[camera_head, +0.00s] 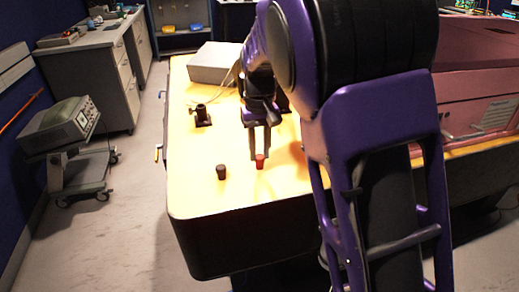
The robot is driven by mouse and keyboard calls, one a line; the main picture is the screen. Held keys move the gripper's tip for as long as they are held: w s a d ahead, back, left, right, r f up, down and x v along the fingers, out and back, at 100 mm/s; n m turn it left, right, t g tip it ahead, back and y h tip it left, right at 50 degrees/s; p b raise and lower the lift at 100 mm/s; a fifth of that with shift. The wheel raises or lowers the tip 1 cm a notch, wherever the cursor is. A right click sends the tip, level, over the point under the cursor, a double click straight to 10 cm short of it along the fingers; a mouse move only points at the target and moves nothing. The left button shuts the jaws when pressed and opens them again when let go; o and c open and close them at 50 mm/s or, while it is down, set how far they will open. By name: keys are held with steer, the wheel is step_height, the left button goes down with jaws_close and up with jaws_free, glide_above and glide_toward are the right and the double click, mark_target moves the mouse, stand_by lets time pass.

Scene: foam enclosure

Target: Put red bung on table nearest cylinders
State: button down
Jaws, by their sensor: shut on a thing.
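The red bung (260,161) is at the fingertips of my gripper (260,156), over the front part of the light wooden table (195,190). My gripper points down and is shut on the bung. I cannot tell whether the bung touches the table top. A dark bung-like piece (221,172) stands upright on the table to the left of the red one. No cylinders are clearly recognisable in this view; my arm hides much of the right side of the table.
A black fixture (202,115) stands farther back on the table, near a grey box (213,62) with a cable. A pink machine (480,95) is at the right. A monitor cart (68,140) stands at the left.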

steer(key=shift+f, duration=0.55)
steer(key=c, duration=0.6)
jaws_free()
steer(key=shift+o, duration=0.2)
